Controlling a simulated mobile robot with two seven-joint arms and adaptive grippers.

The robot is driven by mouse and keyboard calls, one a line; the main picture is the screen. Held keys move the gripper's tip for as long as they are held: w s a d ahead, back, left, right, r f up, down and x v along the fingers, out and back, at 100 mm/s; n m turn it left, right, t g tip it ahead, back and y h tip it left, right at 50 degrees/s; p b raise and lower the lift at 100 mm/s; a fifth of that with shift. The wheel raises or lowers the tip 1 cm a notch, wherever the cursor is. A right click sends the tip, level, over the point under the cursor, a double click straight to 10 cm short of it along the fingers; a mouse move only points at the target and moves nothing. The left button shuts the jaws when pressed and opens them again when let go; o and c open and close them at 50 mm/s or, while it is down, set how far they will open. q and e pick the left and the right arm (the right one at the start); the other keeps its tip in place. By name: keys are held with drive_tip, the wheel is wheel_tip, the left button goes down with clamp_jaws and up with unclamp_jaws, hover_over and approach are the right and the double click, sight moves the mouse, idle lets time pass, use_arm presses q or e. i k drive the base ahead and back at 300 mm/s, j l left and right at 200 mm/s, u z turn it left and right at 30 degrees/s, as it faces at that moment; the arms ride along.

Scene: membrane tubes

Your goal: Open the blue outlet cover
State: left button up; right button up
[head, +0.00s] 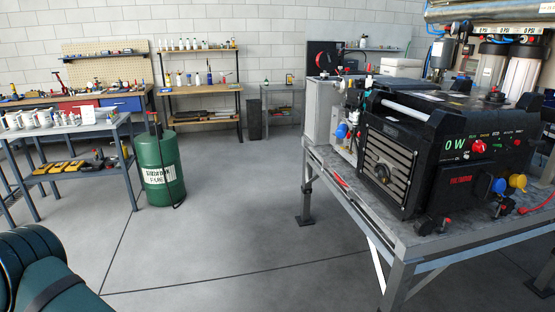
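A small blue round cover (499,185) is on the lower front panel of a black machine (440,142), at the right of the head view. It appears to sit over its outlet, but it is too small to be sure. Neither of my grippers is in view.
The machine stands on a metal-framed table (385,215). Its panel has a red knob (478,147) and a green "0 W" display (455,144). A green drum (160,172) stands at the left. The grey floor (235,215) between them is clear.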

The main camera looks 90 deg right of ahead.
sight(501, 186)
drive_tip(key=z, duration=4.35)
drive_tip(key=i+u, duration=0.15)
drive_tip(key=i, duration=0.15)
